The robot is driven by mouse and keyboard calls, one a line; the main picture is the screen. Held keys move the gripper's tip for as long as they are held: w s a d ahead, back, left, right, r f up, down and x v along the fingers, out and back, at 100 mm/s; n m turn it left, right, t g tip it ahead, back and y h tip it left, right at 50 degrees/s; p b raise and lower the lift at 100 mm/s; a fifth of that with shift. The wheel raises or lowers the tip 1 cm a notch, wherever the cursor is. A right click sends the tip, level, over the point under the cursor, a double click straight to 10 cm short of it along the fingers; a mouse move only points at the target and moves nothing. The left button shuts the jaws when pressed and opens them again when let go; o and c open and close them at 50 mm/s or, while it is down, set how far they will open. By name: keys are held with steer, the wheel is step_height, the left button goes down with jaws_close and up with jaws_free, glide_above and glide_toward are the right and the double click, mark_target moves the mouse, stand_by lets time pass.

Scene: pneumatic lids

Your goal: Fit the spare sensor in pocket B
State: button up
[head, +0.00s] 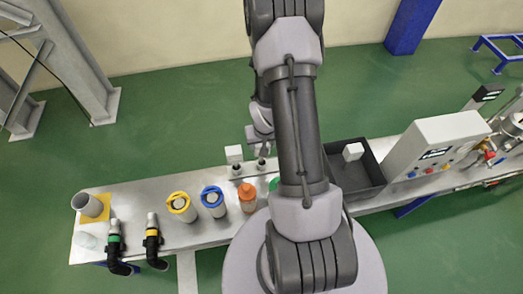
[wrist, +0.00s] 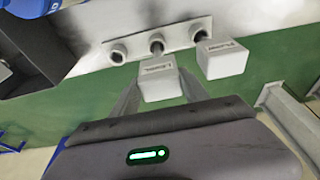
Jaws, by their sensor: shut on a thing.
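My gripper (wrist: 158,92) is shut on a white box-shaped sensor (wrist: 158,78) with a small dark label. A light grey plate (wrist: 178,32) carries a row of three round fittings: left (wrist: 117,55), middle (wrist: 157,45) and right (wrist: 199,33). The held sensor is just in front of the middle fitting in the picture; I cannot tell whether they touch. A second white sensor (wrist: 222,58) stands at the right fitting. It also shows in the head view (head: 234,153). There my gripper (head: 261,138) is by the plate, and the held sensor cannot be made out. No pocket letters are readable.
A dark bin (head: 370,184) with a white block (head: 353,151) stands right of my arm. Left on the bench are yellow (head: 181,206), blue (head: 213,199) and orange (head: 247,194) lidded canisters. A control box (head: 438,148) is at right.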

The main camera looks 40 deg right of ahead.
steer(key=w+d+p+v, duration=0.1)
steer(key=w+p+v, duration=0.1)
steer(key=p+v, duration=0.7)
steer(key=shift+w+v, duration=0.25)
steer(key=shift+v, duration=0.85)
steer(key=shift+s+d, duration=0.15)
steer(key=shift+d, duration=0.1)
